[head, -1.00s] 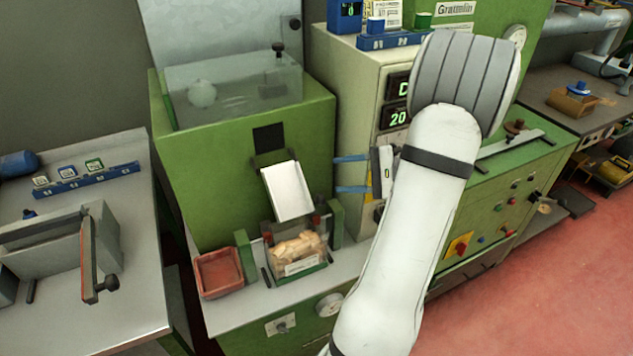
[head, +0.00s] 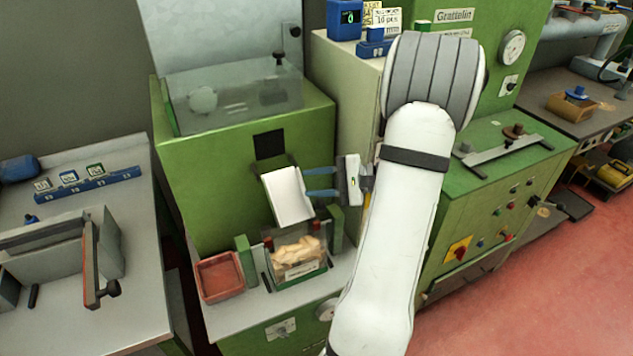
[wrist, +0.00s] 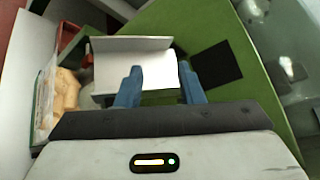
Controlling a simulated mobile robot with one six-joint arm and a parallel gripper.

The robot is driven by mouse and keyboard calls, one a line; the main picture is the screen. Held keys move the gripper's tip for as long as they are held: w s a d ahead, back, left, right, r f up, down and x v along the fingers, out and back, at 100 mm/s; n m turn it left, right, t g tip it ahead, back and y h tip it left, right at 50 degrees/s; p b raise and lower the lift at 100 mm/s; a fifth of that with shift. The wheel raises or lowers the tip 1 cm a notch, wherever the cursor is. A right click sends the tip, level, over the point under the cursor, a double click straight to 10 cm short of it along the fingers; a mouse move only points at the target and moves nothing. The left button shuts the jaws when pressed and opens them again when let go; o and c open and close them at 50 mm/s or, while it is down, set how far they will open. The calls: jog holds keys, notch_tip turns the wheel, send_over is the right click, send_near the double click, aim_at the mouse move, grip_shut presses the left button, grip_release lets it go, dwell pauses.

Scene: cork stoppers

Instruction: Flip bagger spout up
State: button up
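The bagger spout (head: 287,195) is a white tilted chute on the front of the green bagger (head: 230,150). It slopes down toward a clear bag of corks (head: 298,252). My gripper (head: 308,183) has two blue fingers, spread apart and empty, pointing left just beside the spout's right edge. In the wrist view the spout (wrist: 132,62) lies ahead of the fingers (wrist: 160,78), which look open with nothing held between them. Whether a finger touches the spout I cannot tell.
A red tray (head: 220,277) stands left of the bag. Green posts (head: 245,258) flank the bag. A clear hopper (head: 235,95) tops the bagger. A cream cabinet (head: 345,75) stands close behind my arm. A grey bench (head: 120,220) is at left.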

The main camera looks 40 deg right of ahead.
grip_shut()
dwell(1.0)
jog(key=shift+o, duration=1.9)
grip_release()
jog(key=b+v, duration=0.1)
jog(key=v, duration=0.6)
jog(key=shift+s+d, duration=0.25)
jog(key=shift+d, duration=0.05)
